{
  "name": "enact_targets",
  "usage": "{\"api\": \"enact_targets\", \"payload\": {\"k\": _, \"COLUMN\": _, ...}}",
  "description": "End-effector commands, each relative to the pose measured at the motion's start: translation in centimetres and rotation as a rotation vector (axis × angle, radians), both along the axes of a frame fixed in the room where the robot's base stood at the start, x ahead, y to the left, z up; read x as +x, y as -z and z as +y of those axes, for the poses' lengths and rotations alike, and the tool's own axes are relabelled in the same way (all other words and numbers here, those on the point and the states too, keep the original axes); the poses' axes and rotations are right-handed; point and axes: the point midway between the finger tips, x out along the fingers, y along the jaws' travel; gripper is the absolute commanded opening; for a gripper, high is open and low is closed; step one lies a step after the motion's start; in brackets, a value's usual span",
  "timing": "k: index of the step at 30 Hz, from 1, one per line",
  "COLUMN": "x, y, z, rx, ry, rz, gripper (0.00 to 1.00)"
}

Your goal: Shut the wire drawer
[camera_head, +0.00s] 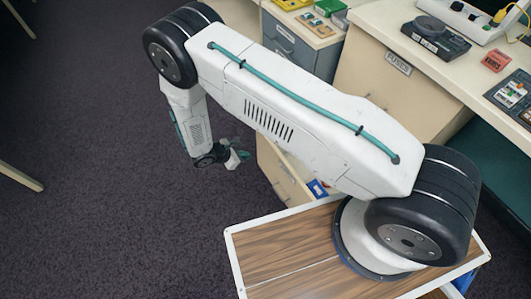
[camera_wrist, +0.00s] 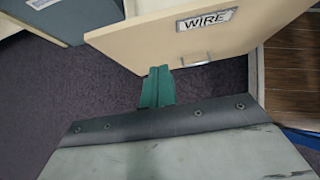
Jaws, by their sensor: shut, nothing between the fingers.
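The wire drawer's cream front, labelled WIRE, fills the top of the wrist view (camera_wrist: 140,40). Its metal handle is near the lower edge of that front. In the head view a cream drawer front (camera_head: 278,172) shows low under the desk, partly hidden by my arm. How far the drawer stands out is hard to tell. My gripper (camera_wrist: 157,87) has its green fingers together, with nothing between them. It is just in front of the drawer front, left of the handle; contact cannot be told. In the head view my gripper (camera_head: 238,158) is left of the drawer, above the carpet.
The desk above has a FUSES drawer (camera_head: 397,64) and bears a dark device (camera_head: 436,36) and a red block (camera_head: 497,61). A blue-grey drawer unit (camera_head: 288,42) stands at the back. Open dark carpet (camera_head: 100,210) lies to the left.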

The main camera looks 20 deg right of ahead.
Motion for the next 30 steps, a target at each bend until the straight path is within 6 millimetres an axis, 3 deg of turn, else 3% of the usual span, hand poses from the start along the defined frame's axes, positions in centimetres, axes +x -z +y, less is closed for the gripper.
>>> {"api": "enact_targets", "payload": {"k": 5, "x": 0.1, "y": 1.4, "z": -1.3, "rx": 0.002, "ry": -0.007, "rz": 0.012, "gripper": 0.00}}
{"api": "enact_targets", "payload": {"k": 17, "x": 1.4, "y": 7.2, "z": -7.0, "rx": 0.002, "ry": -0.003, "rz": 0.012, "gripper": 0.00}}
{"api": "enact_targets", "payload": {"k": 24, "x": 2.3, "y": 7.1, "z": -10.1, "rx": 0.003, "ry": -0.004, "rz": 0.009, "gripper": 0.00}}
{"api": "enact_targets", "payload": {"k": 30, "x": 2.5, "y": 7.1, "z": -10.8, "rx": 0.004, "ry": -0.006, "rz": 0.010, "gripper": 0.00}}
